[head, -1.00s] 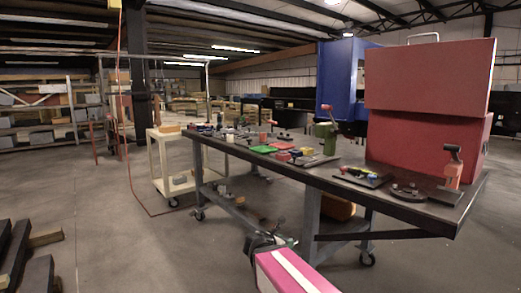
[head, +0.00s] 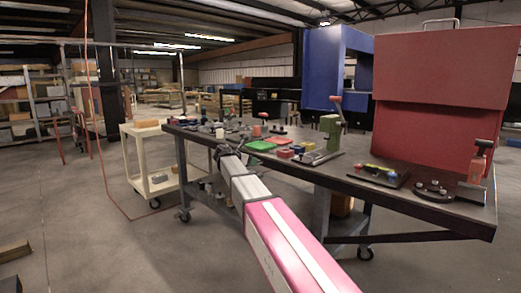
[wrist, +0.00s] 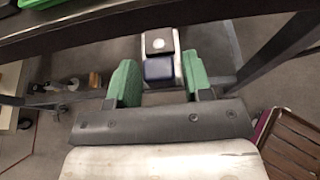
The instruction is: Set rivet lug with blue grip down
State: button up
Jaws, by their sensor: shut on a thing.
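The rivet lug with blue grip (wrist: 159,69) sits between the two green fingers of my gripper (wrist: 158,80) in the wrist view. It shows a dark blue block and a white part with a dark top. My gripper is shut on it. In the head view my arm reaches out to the table's front edge, and my gripper (head: 222,152) looks small and dark there; the lug cannot be made out. In the wrist view the table edge runs across the top, with floor behind the lug.
The dark work table (head: 330,178) holds green and red trays, a green tool (head: 330,130), a black tray (head: 378,175) and an orange-handled tool (head: 474,180). A large red case (head: 440,100) stands at the right. A cream cart (head: 150,160) stands left of the table.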

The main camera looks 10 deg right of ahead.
jog(key=w+a+r, duration=0.2)
jog(key=w+r, duration=0.9)
jog(key=r, duration=0.3)
send_near(260, 146)
jog(key=d+r, duration=0.2)
jog(key=d, duration=0.1)
jog(key=d+r, duration=0.1)
jog(key=shift+w+d+r, duration=0.1)
jog(key=shift+w+d, duration=0.05)
jog(key=shift+d, duration=0.2)
jog(key=shift+f, duration=1.9)
jog(key=shift+f, duration=0.1)
jog(key=o, duration=1.1)
